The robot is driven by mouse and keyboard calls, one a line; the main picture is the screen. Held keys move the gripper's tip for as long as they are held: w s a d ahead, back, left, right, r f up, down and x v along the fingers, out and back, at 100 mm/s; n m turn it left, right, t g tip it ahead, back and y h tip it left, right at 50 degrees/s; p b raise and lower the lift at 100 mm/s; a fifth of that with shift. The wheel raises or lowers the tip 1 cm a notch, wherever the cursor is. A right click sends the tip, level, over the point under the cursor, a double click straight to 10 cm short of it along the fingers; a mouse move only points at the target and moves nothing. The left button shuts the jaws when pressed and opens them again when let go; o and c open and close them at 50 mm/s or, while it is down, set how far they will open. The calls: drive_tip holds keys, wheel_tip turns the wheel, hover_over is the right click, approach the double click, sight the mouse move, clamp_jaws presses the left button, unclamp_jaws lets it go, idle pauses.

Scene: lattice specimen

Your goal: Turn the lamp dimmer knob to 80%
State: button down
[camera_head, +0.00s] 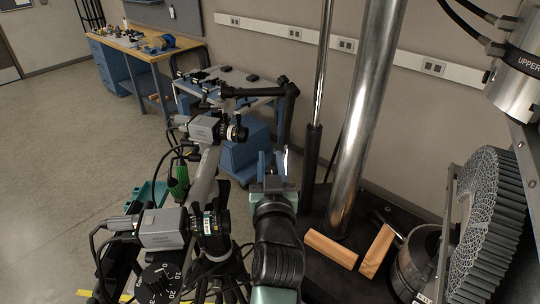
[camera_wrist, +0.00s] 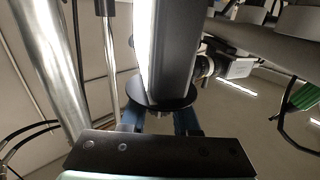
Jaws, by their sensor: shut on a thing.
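The lamp is a dark upright bar (camera_wrist: 174,55) with one bright white lit face in the wrist view. In the head view only a thin bright strip (camera_head: 285,160) of it shows, by my fingers. A black round disc (camera_wrist: 160,98) sits at the bar's near end. My gripper (camera_head: 272,166) has blue fingers, which also show in the wrist view (camera_wrist: 160,122). They are shut on the part just under the disc, which looks like the dimmer knob. The knob is mostly hidden by the disc and my gripper, and I cannot read its setting.
A camera on a mount (camera_head: 205,130) stands left of my gripper, with another nearer camera (camera_head: 165,228). A black numbered dial (camera_head: 158,283) is at lower left. A thick metal column (camera_head: 366,110) rises close on the right. Wooden blocks (camera_head: 330,249) lie at its foot. Open floor lies left.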

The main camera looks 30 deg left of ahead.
drive_tip(key=c, duration=0.6)
unclamp_jaws()
drive_tip(key=shift+c, duration=0.2)
drive_tip(key=shift+s+d+f+b, duration=0.15)
drive_tip(key=shift+s+d+b, duration=0.2)
drive_tip(key=shift+s+b, duration=0.1)
drive_tip(key=b+v, duration=0.5)
drive_tip(key=v, duration=0.7)
drive_tip(key=shift+a, duration=0.1)
